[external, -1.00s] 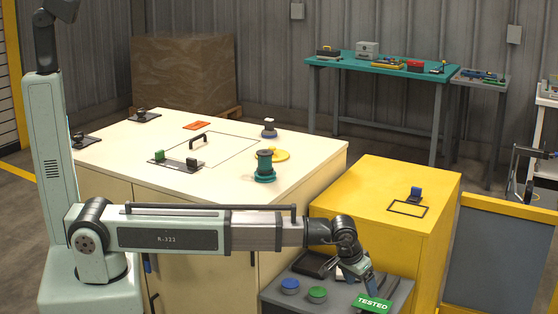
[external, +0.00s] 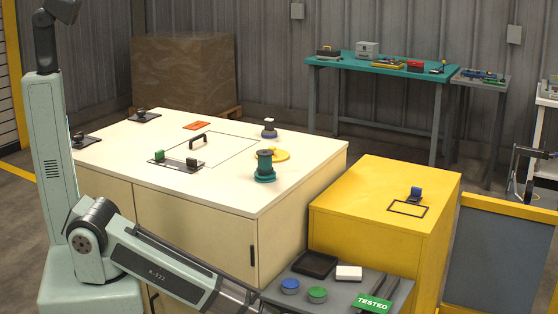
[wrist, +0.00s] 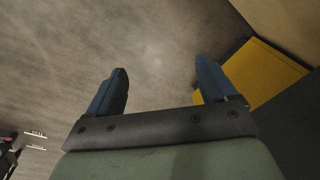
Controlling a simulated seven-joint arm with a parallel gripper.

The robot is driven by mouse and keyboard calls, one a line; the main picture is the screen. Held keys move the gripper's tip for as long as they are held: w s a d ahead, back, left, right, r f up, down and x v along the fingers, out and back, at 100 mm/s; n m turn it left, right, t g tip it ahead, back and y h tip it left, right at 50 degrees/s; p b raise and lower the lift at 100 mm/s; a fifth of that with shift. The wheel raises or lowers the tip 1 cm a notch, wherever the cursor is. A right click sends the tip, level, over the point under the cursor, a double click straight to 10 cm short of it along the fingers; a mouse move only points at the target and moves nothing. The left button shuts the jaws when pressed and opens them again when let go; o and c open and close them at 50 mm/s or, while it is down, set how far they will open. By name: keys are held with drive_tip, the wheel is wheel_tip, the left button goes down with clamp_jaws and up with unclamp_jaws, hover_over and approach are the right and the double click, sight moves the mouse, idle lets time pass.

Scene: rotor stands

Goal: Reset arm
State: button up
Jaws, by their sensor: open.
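My gripper (wrist: 164,80) shows in the wrist view with its two blue fingers spread apart and nothing between them. Bare grey floor lies beyond the fingers. In the external view my arm angles down to the right from its base, and its end drops out of the bottom of the picture, so the gripper is hidden there. The grey side shelf (external: 393,301) holds a blue button (external: 290,286), a green button (external: 317,294), a black tray (external: 314,263), a white block (external: 348,273) and a green "TESTED" sign (external: 372,304).
The cream bench (external: 290,160) carries a dark green rotor stand (external: 264,167), a yellow disc (external: 272,155) and several small fixtures. A yellow cabinet (external: 350,190) stands to the right with a blue item (external: 415,194) on top. It also seems to show in the wrist view (wrist: 262,75).

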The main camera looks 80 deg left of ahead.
drive_tip(key=s+a+f+g, duration=0.2)
drive_tip(key=s+a, duration=0.2)
drive_tip(key=s, duration=0.5)
drive_tip(key=s+a+f+g, duration=0.2)
drive_tip(key=s+a, duration=0.3)
drive_tip(key=s, duration=0.4)
drive_tip(key=s+a+f+g, duration=0.3)
drive_tip(key=s+a, duration=0.2)
drive_tip(key=s, duration=0.5)
drive_tip(key=shift+h, duration=0.3)
